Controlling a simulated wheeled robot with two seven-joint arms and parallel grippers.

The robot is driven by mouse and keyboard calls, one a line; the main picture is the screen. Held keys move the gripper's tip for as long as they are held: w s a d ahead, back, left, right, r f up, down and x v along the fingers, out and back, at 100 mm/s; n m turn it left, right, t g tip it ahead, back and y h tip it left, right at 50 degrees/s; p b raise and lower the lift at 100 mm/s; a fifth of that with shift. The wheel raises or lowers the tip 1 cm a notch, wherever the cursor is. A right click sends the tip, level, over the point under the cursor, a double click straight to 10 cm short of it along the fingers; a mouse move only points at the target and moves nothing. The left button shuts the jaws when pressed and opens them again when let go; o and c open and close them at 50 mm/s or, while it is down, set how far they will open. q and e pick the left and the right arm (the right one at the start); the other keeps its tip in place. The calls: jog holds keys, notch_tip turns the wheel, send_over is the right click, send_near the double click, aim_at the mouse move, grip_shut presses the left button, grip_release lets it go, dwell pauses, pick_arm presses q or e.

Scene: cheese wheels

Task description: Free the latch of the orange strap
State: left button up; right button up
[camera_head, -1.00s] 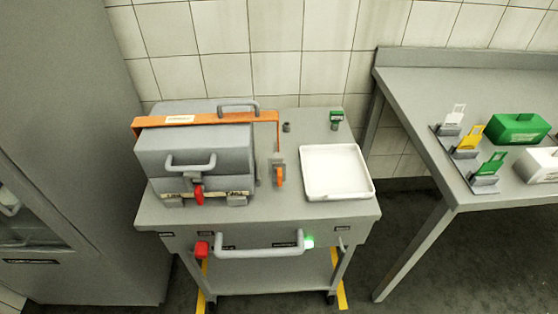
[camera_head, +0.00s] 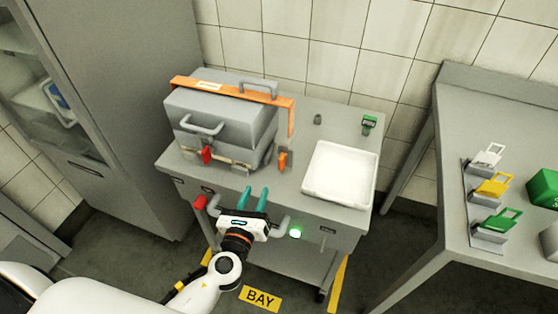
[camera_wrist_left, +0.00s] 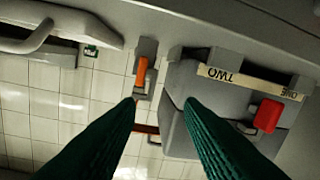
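The orange strap (camera_head: 232,90) runs over the top of a grey case (camera_head: 220,118) on the cart and down its right side. The strap's orange latch (camera_head: 282,160) stands on a grey mount on the cart top, right of the case. It also shows in the left wrist view (camera_wrist_left: 141,72), just beyond and slightly left of the fingertips. My left gripper (camera_head: 256,191) has teal fingers, parted and empty, over the cart's front edge, apart from the latch. Its fingers also show in the left wrist view (camera_wrist_left: 160,104). My right gripper is out of view.
A red latch (camera_head: 207,155) is on the case front. A white tray (camera_head: 341,171) lies right of the orange latch. The cart's front handle (camera_head: 283,226) is by my gripper. A side table (camera_head: 450,150) holds several tags.

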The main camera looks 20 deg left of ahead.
aim_at(280, 161)
pick_arm(q)
jog(key=w+m, duration=0.1)
jog(key=w, duration=0.3)
jog(key=w+d+m+h, duration=0.1)
jog(key=w, duration=0.3)
jog(key=w+d+m+p, duration=0.1)
jog(key=w, duration=0.3)
jog(key=shift+w+d+r+m+h, duration=0.1)
jog(key=shift+w+d+m+h, duration=0.1)
jog(key=shift+d+m+h, duration=0.15)
jog(key=shift+a, duration=0.1)
grip_shut()
